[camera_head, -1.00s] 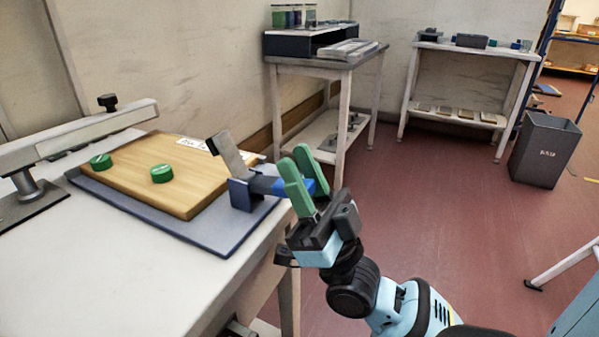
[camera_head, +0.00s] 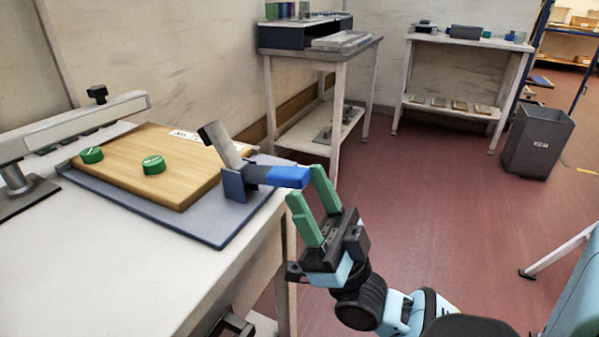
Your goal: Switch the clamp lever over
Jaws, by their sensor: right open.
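The clamp (camera_head: 234,184) stands at the right edge of a blue-grey base plate (camera_head: 215,235) on the white table. A grey arm of it tilts up to the left. Its lever (camera_head: 285,176), with a blue handle end, points right, roughly level, past the table edge. My right gripper (camera_head: 308,200) has two green fingers, which are open and empty. It is just right of and below the handle's end, with no clear grip on it. A wooden board (camera_head: 165,185) with two green round caps (camera_head: 153,164) lies on the plate. My left gripper is not in view.
A grey beam on a post (camera_head: 70,128) reaches over the table's left side. A side table (camera_head: 340,55) with a dark box stands behind. A white bench (camera_head: 470,50) and a grey bin (camera_head: 538,140) stand further back. The red floor between is clear.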

